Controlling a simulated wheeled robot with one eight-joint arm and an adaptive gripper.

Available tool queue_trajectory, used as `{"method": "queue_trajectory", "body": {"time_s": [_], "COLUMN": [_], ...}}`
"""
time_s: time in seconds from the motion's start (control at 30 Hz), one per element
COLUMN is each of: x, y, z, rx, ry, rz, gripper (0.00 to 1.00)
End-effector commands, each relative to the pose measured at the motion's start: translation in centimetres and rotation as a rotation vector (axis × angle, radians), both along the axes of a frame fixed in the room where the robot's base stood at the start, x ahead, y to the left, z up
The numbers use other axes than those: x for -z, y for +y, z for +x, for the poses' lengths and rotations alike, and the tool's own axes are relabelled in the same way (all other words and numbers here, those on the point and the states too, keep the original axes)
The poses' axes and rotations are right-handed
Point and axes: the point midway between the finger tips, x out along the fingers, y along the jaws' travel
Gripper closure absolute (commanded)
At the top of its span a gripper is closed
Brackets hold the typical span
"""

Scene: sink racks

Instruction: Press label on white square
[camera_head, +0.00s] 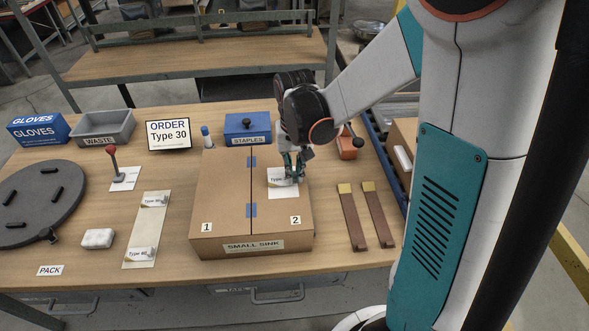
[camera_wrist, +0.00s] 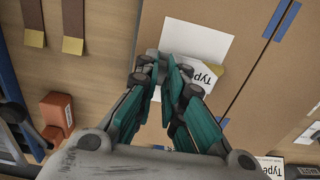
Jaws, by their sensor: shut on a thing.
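My gripper (camera_head: 293,172) is shut on a small pale label (camera_head: 278,176) printed "Type", above the right-hand flap of the brown carton. The white square (camera_head: 283,191) is on that flap, directly under the label. In the wrist view my gripper (camera_wrist: 165,72) points down at the white square (camera_wrist: 195,42), and the label (camera_wrist: 208,78) shows beside the right finger, overlapping the square's edge. The fingers hide part of the label. I cannot tell whether the label touches the square.
The carton (camera_head: 225,220) reads "SMALL SINK" and has blue tape on its seam. A strip (camera_head: 146,232) with two more labels lies to its left. Two brown bars (camera_head: 355,220) lie to its right. A blue staples box (camera_head: 247,129) and an order sign (camera_head: 169,134) stand behind.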

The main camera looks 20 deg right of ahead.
Motion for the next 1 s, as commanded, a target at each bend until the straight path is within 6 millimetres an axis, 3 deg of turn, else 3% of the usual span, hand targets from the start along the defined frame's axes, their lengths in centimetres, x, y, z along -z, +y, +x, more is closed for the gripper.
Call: {"method": "queue_trajectory", "body": {"time_s": [1.0], "x": [0.79], "y": [0.0], "z": [-0.01], "rx": [0.0], "ry": [0.0], "rz": [0.0], "gripper": [1.0]}}
